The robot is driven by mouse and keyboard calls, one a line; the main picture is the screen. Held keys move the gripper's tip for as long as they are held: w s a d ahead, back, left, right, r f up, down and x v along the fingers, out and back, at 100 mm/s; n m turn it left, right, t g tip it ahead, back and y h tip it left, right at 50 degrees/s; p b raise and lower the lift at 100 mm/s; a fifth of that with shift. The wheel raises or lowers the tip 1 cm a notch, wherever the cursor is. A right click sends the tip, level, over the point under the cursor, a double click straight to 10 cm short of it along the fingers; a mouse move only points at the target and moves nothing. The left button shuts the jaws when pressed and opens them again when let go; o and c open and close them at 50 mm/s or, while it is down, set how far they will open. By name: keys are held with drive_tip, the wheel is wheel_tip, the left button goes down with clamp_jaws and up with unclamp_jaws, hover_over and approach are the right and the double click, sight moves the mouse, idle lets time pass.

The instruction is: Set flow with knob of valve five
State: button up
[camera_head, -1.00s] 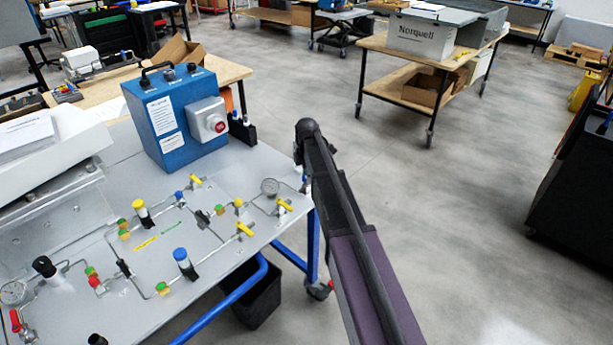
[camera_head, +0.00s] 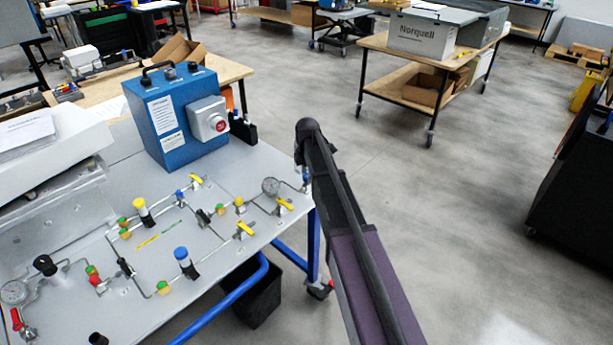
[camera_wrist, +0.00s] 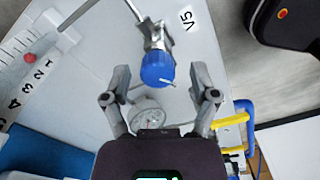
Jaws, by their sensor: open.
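The blue knob (camera_wrist: 157,68) of a metal valve shows in the wrist view, beside a white label (camera_wrist: 186,18) reading "V5". A thin light pin or pointer sticks out at its face. My gripper (camera_wrist: 161,82) is open, with one finger on each side of the knob and a visible gap on both sides. I see no contact. In the head view a small blue knob (camera_head: 306,177) shows at the right edge of the grey panel (camera_head: 215,262), beside my arm. My gripper is hidden behind the arm there.
A round gauge (camera_wrist: 148,113) lies close by the knob. A yellow handle (camera_wrist: 231,121) is to the right in the wrist view. A blue box with a red button (camera_head: 178,122) stands on the panel's back. Several other valves and tubes cover the panel.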

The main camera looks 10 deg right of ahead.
sight(307, 175)
drive_tip(key=shift+r, duration=0.1)
drive_tip(key=r+m+p, duration=0.1)
drive_tip(key=m+p, duration=0.1)
drive_tip(key=m, duration=0.1)
drive_tip(key=shift+w+r, duration=0.1)
drive_tip(key=shift+r, duration=0.25)
drive_tip(key=r+m+p, duration=0.1)
drive_tip(key=m, duration=0.3)
drive_tip(key=shift+r+p, duration=0.35)
drive_tip(key=shift+r, duration=0.05)
drive_tip(key=r+m+p, duration=0.1)
drive_tip(key=m, duration=0.1)
drive_tip(key=r+m+p, duration=0.1)
drive_tip(key=m, duration=0.1)
drive_tip(key=r+m+p, duration=0.1)
drive_tip(key=m, duration=0.3)
drive_tip(key=shift+r+p, duration=0.4)
drive_tip(key=r+m+p, duration=0.1)
drive_tip(key=m, duration=0.1)
drive_tip(key=m+p, duration=0.1)
drive_tip(key=m, duration=0.1)
drive_tip(key=shift+r, duration=0.4)
wheel_tip(307, 175, up, 4)
drive_tip(key=m+p, duration=0.1)
drive_tip(key=m, duration=0.2)
drive_tip(key=m+p, duration=0.2)
drive_tip(key=m, duration=0.2)
drive_tip(key=m+p, duration=0.1)
drive_tip(key=m, duration=0.3)
drive_tip(key=shift+r, duration=0.25)
